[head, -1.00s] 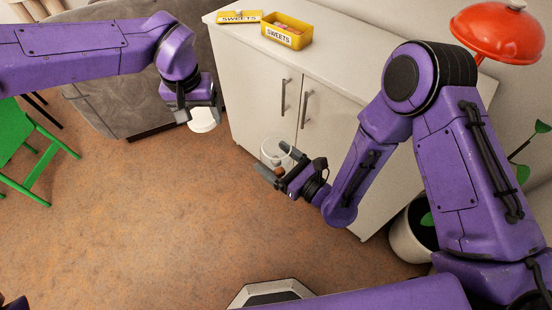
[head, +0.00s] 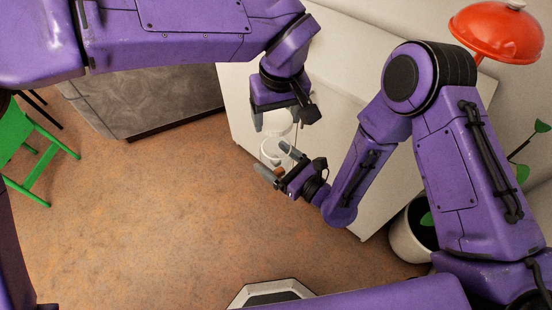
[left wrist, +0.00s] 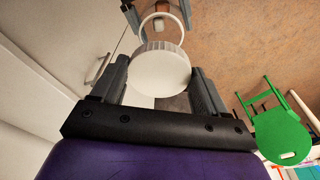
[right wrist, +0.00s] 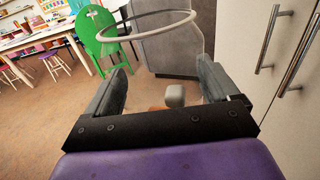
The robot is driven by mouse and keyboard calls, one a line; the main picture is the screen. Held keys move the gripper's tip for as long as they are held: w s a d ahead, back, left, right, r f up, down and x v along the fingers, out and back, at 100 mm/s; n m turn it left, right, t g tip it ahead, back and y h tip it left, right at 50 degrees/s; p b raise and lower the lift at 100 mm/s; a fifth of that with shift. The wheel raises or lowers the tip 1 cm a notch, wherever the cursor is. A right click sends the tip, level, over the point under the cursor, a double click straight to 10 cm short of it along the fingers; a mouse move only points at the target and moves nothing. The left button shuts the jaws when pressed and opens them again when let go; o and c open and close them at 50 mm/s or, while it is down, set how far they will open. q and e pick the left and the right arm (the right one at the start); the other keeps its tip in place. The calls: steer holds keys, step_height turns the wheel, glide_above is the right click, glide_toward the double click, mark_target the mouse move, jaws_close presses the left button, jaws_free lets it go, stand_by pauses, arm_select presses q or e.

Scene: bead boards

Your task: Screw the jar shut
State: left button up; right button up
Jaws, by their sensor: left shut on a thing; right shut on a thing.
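My left gripper (head: 277,116) is shut on a round white lid (left wrist: 160,72), which it holds by its sides. My right gripper (head: 276,162) is shut on a clear jar (head: 268,149); the jar's round rim also shows in the right wrist view (right wrist: 150,22). The jar is open at the top, with small orange-brown and pale things seen low between the right fingers. In the head view the lid is just above the jar. In the left wrist view the jar's rim shows partly past the lid's edge. The lid is not in the right wrist view.
A white cabinet (head: 238,88) stands right behind both grippers; my left arm hides much of it. A grey sofa (head: 150,100) and a green chair (head: 38,150) are at the left. A plant pot (head: 408,235) and a red lamp (head: 495,35) are at the right. The floor (head: 150,210) is clear.

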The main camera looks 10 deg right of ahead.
mark_target(277, 136)
arm_select(q)
steer(key=shift+f, duration=2)
steer(key=shift+s, duration=0.25)
steer(key=shift+f, duration=0.85)
steer(key=shift+f, duration=0.5)
